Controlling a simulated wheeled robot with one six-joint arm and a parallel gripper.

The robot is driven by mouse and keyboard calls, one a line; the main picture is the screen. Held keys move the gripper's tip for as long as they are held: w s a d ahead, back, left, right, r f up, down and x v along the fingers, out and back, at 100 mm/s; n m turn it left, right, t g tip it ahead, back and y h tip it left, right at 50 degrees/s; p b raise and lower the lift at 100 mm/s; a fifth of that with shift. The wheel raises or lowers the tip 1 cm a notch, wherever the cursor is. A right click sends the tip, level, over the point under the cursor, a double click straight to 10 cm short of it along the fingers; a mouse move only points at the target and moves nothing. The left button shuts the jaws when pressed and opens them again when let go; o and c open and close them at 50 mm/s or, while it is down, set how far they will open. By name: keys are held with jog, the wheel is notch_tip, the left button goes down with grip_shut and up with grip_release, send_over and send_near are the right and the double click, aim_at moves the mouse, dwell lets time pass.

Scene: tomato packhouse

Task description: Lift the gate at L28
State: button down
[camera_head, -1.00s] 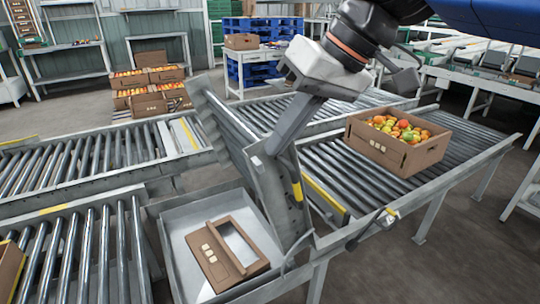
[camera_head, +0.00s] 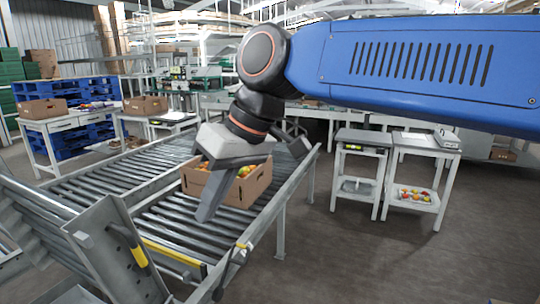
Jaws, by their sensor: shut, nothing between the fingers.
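The gate (camera_head: 100,250) is a hinged grey roller section at the lower left, with a yellow-and-black handle (camera_head: 138,256) on its side plate. It stands tilted up from the conveyor line, and its lower part is cut off by the picture edge. No L28 label is readable. My gripper (camera_head: 207,212) is shut and empty, to the right of the gate and apart from it. It hangs over the roller conveyor (camera_head: 165,222) and hides part of an open cardboard box (camera_head: 258,184) of tomatoes.
A second roller lane (camera_head: 95,180) runs behind. Two small tables stand at right, one with a tray of produce (camera_head: 413,195) on its lower shelf. Blue pallets (camera_head: 85,135) and a bench with a box (camera_head: 43,108) are at back left. The floor (camera_head: 370,260) at right is clear.

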jog(key=d+f+m+t+h, duration=0.2)
jog(key=d+f, duration=0.6)
jog(key=d, duration=0.8)
jog(key=d+f+m+t+h, duration=0.2)
jog(key=d+f+m, duration=0.4)
jog(key=d, duration=1.1)
notch_tip(320, 180, down, 3)
jog(key=shift+f+m, duration=0.2)
jog(key=shift+m, duration=0.1)
jog(key=c, duration=2.4)
grip_release()
jog(key=s+d+f, duration=0.1)
jog(key=d+f, duration=0.1)
jog(key=s+d+f+m+h, duration=0.1)
jog(key=d+f, duration=0.1)
jog(key=s+d+f+m, duration=0.1)
jog(key=d, duration=0.1)
jog(key=shift+s+d+f+t, duration=0.15)
jog(key=shift+s+f+t, duration=0.15)
jog(key=shift+s+f, duration=0.1)
jog(key=o, duration=0.3)
jog(key=shift+s+d+f, duration=0.1)
jog(key=shift+f, duration=0.05)
jog(key=m+g+y, duration=1)
jog(key=g+y, duration=0.5)
send_near(139, 255)
jog(key=x, duration=1)
jog(key=shift+w+a+f, duration=0.25)
jog(key=shift+w, duration=0.05)
